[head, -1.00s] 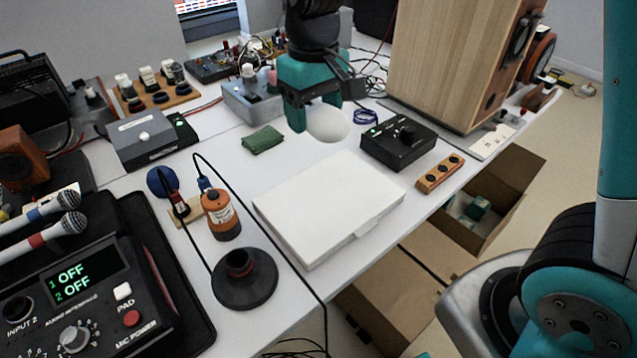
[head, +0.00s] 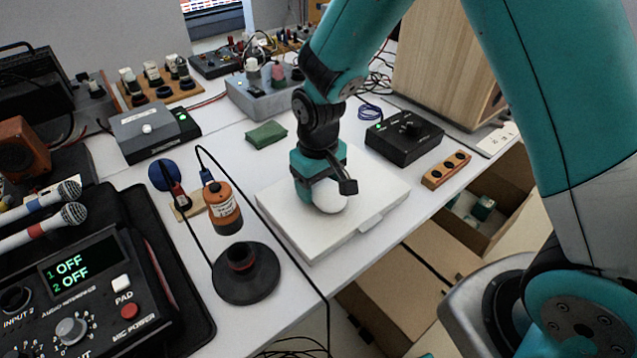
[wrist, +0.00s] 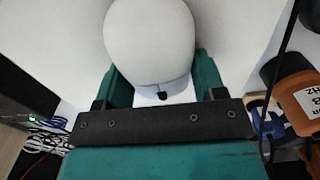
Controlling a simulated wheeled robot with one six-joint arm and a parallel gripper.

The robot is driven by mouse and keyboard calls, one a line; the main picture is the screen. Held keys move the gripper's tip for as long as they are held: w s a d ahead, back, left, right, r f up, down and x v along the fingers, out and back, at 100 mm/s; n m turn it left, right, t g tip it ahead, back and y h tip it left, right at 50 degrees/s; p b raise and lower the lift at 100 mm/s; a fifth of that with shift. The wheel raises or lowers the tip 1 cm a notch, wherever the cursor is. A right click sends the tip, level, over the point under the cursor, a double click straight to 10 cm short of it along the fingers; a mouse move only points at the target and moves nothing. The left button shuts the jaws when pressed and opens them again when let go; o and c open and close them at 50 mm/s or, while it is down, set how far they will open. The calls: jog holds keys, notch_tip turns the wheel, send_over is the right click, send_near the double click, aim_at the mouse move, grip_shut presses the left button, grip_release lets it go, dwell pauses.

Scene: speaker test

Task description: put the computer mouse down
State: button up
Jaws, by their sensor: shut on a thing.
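The white computer mouse (head: 330,197) is held in my gripper (head: 318,196), low over the flat white box (head: 345,238) on the table. In the wrist view, the mouse (wrist: 150,40) sits between the two teal fingers of my gripper (wrist: 152,85), and its near end with a small dark spot faces the camera. The gripper is shut on the mouse. The fingers and the mouse's underside are partly hidden in the head view, so I cannot tell whether the mouse touches the box lid.
An orange cylinder (head: 222,208) and a round black stand (head: 245,275) are left of the box. A black device (head: 404,137) and a wooden block with holes (head: 446,170) are to the right. The table's front edge is close to the box.

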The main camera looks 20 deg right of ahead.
jog(key=o, duration=0.9)
jog(key=shift+f, duration=0.1)
jog(key=shift+o, duration=0.2)
jog(key=shift+r, duration=0.55)
notch_tip(320, 180, up, 11)
jog(key=p, duration=0.1)
jog(key=s+a+r+n+y, duration=0.1)
jog(key=s+r, duration=0.3)
jog(key=s, duration=0.6)
jog(key=s+a+r+n+y, duration=0.1)
jog(key=s+r, duration=0.4)
jog(key=s, duration=0.5)
jog(key=shift+r+n+y, duration=0.25)
jog(key=shift+n+y, duration=0.45)
jog(key=shift+y, duration=0.4)
jog(key=shift+s, duration=0.1)
